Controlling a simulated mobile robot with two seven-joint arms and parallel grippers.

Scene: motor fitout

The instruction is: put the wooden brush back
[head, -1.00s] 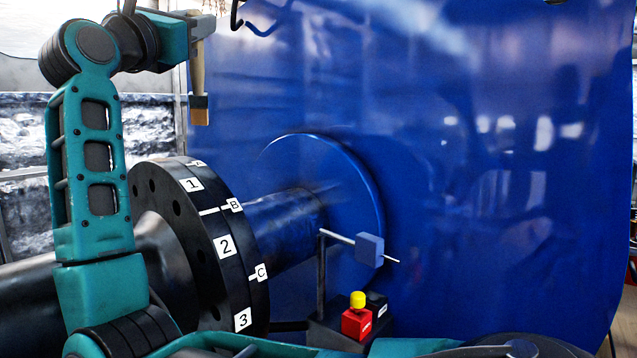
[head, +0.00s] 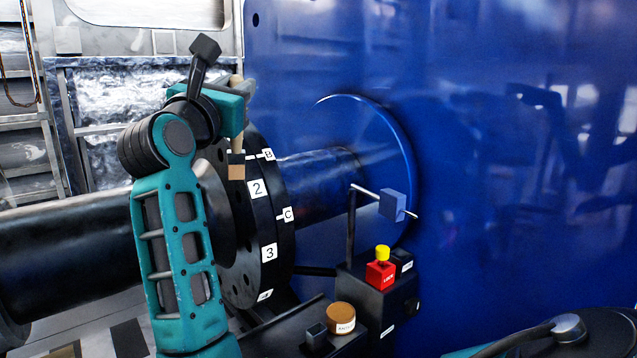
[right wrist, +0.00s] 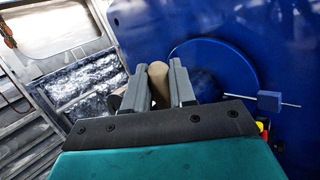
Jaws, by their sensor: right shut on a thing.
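The wooden brush hangs upright from my right gripper (head: 244,90), bristles down. Its pale handle (head: 236,93) passes between the jaws, and its dark band and tan bristle end (head: 236,172) show in front of the black flange. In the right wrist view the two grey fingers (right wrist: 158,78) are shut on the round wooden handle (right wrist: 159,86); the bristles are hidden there. I cannot tell whether the brush touches the flange. My left gripper is not in view.
The black flange (head: 269,228) carries numbers and letters on a dark shaft (head: 70,240). A blue wall (head: 500,150) stands behind. Below are a red block with a yellow knob (head: 380,275), a blue block on a rod (head: 392,206) and a round brown piece with a label (head: 341,314).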

